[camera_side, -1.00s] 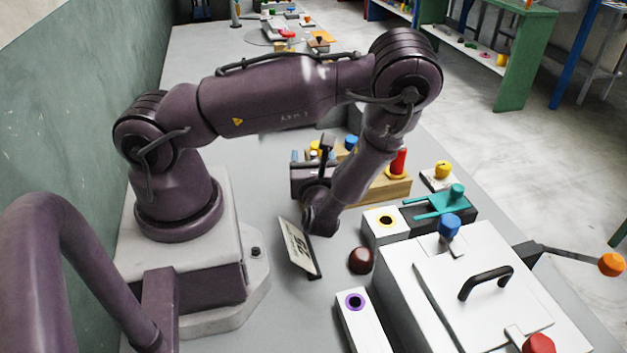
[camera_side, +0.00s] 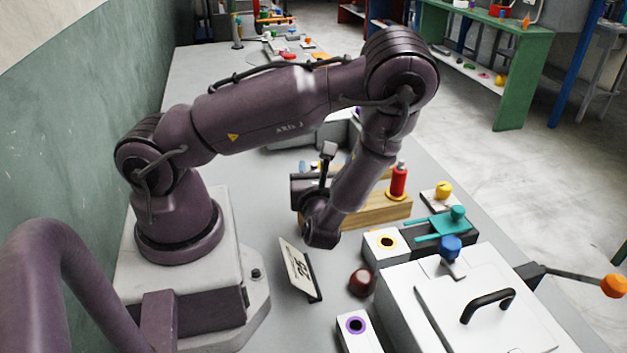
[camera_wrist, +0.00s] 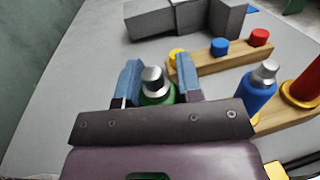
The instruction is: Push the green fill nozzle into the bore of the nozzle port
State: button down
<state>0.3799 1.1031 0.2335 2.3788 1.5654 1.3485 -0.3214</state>
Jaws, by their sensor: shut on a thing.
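In the wrist view my gripper (camera_wrist: 158,84) has its two blue fingers closed around the green fill nozzle (camera_wrist: 155,93). The nozzle has a silver tip above a green body, and its lower part is hidden behind the gripper body. In the side view my wrist hides the nozzle. Two white blocks with ringed bores stand to the right of and below my wrist there: one with a yellow ring (camera_side: 387,242), one with a purple ring (camera_side: 355,325). I cannot tell which is the nozzle port. My gripper is apart from both.
A wooden rack (camera_side: 372,216) holds a red nozzle (camera_side: 398,182) and a blue nozzle (camera_wrist: 257,88). A tilted sign (camera_side: 298,272) and a dark red dome (camera_side: 361,282) are near the ports. A white lidded box (camera_side: 500,295) and teal clamp (camera_side: 440,222) stand right.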

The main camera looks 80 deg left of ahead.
notch_tip(320, 180, up, 7)
jog(key=w+d+r+m+t+h, duration=0.1)
jog(key=w+d+m+t+h, duration=0.3)
jog(key=w+d, duration=0.8)
jog(key=d+m+t, duration=0.1)
jog(key=m+t, duration=0.1)
jog(key=t, duration=0.2)
jog(key=shift+r, duration=0.2)
jog(key=shift+a+f, duration=0.1)
jog(key=shift+f, duration=2.8)
jog(key=shift+f, duration=2.35)
jog(key=shift+r, duration=2.05)
